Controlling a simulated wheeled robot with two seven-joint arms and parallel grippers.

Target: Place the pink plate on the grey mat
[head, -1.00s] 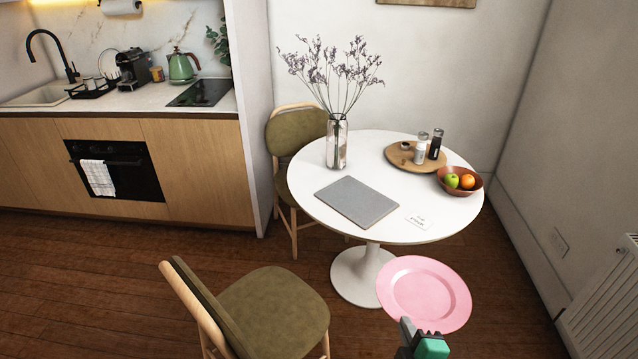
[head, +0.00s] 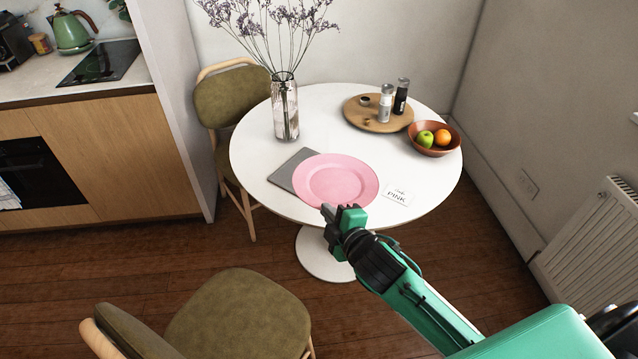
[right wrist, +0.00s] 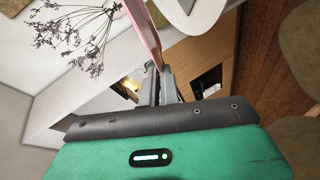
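The pink plate (head: 336,181) is held flat by its near rim in my right gripper (head: 341,210), which comes in from the lower right. In the head view the plate overlaps the right part of the grey mat (head: 286,174); only the mat's left part shows. I cannot tell how high the plate is above the mat. In the right wrist view the plate (right wrist: 143,32) shows nearly edge-on, with its rim between the fingers (right wrist: 166,80). My left gripper is in neither view.
On the round white table (head: 262,140) stand a glass vase (head: 286,115) with dry flowers, a wooden tray (head: 361,118) with shakers, a fruit bowl (head: 446,145) and a card reading "PINK" (head: 398,195). One green chair (head: 240,315) is in front, another (head: 225,100) behind left.

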